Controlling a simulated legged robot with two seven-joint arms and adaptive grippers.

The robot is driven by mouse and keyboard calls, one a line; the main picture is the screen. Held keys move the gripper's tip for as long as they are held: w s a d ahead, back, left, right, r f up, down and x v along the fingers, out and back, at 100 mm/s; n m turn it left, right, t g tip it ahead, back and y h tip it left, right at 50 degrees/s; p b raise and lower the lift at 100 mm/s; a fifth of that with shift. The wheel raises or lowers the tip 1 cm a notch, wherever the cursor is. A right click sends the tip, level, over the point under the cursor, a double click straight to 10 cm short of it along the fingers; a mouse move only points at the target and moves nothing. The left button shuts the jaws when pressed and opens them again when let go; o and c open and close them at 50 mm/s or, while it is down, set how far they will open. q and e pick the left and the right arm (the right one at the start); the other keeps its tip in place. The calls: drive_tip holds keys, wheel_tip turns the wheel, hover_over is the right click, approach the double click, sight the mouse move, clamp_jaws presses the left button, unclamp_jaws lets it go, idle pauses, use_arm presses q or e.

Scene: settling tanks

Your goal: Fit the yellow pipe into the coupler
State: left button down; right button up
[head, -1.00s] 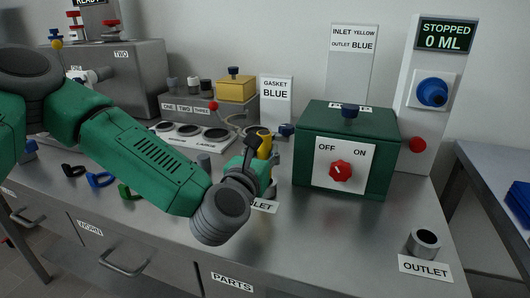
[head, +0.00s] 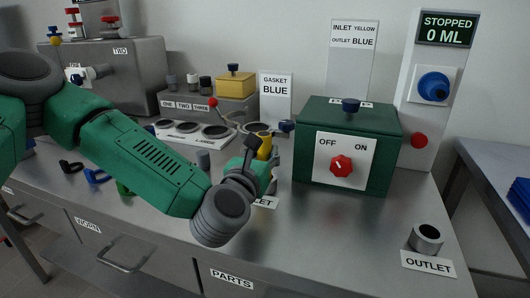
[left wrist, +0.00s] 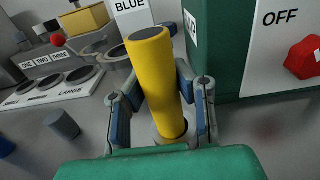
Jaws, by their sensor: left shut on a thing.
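The yellow pipe (left wrist: 152,75) stands nearly upright between the fingers of my left gripper (left wrist: 158,98), which is shut on it. In the head view the pipe (head: 265,143) shows only in part behind my left gripper (head: 259,166). A grey round coupler (left wrist: 158,132) shows in part at the pipe's lower end, close to the INLET label (head: 265,202), which my wrist partly covers. I cannot tell whether the pipe's end is inside it or just above it. Another grey coupler (head: 427,236) stands by the OUTLET label (head: 428,264). My right gripper is not in view.
A green box (head: 347,148) with a red OFF/ON knob (head: 341,166) stands close to the right of my left gripper. Behind are a tray of large rings (head: 190,131) and a yellow box (head: 236,84). The bench front right is clear up to the OUTLET coupler.

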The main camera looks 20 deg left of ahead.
use_arm(q)
drive_tip(key=shift+f+b, duration=1.1)
drive_tip(key=shift+f, duration=0.15)
drive_tip(key=c, duration=1.3)
unclamp_jaws()
drive_tip(key=shift+s, duration=0.35)
drive_tip(key=s, duration=0.6)
drive_tip(key=shift+s+a, duration=0.15)
drive_tip(key=shift+s, duration=0.2)
